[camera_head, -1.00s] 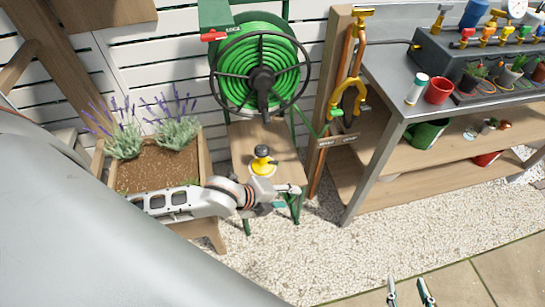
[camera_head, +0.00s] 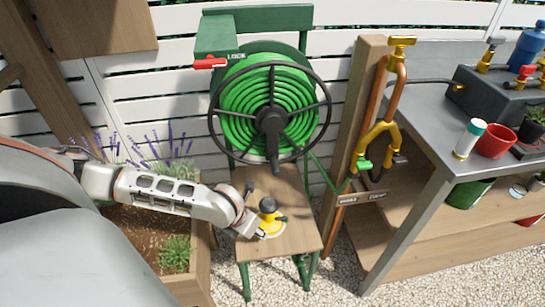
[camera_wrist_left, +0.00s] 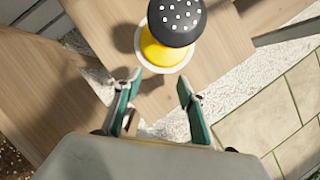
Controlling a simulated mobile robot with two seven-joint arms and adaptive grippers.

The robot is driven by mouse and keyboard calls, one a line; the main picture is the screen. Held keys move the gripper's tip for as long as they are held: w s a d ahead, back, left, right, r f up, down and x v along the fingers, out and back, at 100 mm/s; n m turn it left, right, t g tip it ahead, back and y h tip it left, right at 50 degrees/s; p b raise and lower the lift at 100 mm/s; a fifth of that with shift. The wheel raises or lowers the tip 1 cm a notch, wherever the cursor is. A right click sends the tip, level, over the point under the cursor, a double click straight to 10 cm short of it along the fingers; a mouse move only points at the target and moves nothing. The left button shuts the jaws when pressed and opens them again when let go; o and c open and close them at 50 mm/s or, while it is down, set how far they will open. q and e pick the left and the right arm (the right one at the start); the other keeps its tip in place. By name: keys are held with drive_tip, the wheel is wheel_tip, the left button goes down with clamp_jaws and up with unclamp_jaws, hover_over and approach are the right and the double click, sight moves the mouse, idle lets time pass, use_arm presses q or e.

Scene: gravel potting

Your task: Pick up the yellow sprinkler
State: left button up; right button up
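The yellow sprinkler (camera_head: 271,226) stands upright on a small wooden shelf (camera_head: 293,201) below the hose reel. It has a yellow body, a pale base rim and a black top. In the left wrist view the sprinkler (camera_wrist_left: 163,52) shows its dotted black head, just beyond the fingertips. My left gripper (camera_wrist_left: 158,84) is open and empty, its two green-grey fingers apart, pointing toward the sprinkler. In the head view my left wrist is close at the sprinkler's left; the fingers are hard to make out there. My right gripper is not in view.
The green hose reel (camera_head: 270,105) with black handwheel hangs right above the shelf. A wooden planter (camera_head: 199,274) with lavender is to the left. A post with a yellow tap (camera_head: 378,135) and a grey workbench (camera_head: 428,128) stand to the right.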

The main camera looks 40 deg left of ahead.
sight(267, 220)
use_arm(q)
drive_tip(key=shift+w+a+f+b, duration=0.1)
drive_tip(key=shift+w+b, duration=0.2)
drive_tip(key=shift+w, duration=1.2)
drive_tip(key=w, duration=0.2)
drive_tip(key=w+b, duration=0.1)
drive_tip(key=shift+w+a+f, duration=0.15)
drive_tip(key=shift+w+f, duration=0.05)
drive_tip(key=shift+w, duration=0.15)
drive_tip(key=shift+w+f, duration=0.2)
drive_tip(key=shift+w, duration=0.1)
drive_tip(key=shift+w+f+b, duration=0.15)
drive_tip(key=shift+w+b, duration=0.1)
drive_tip(key=shift+b, duration=0.2)
drive_tip(key=c, duration=1.1)
clamp_jaws()
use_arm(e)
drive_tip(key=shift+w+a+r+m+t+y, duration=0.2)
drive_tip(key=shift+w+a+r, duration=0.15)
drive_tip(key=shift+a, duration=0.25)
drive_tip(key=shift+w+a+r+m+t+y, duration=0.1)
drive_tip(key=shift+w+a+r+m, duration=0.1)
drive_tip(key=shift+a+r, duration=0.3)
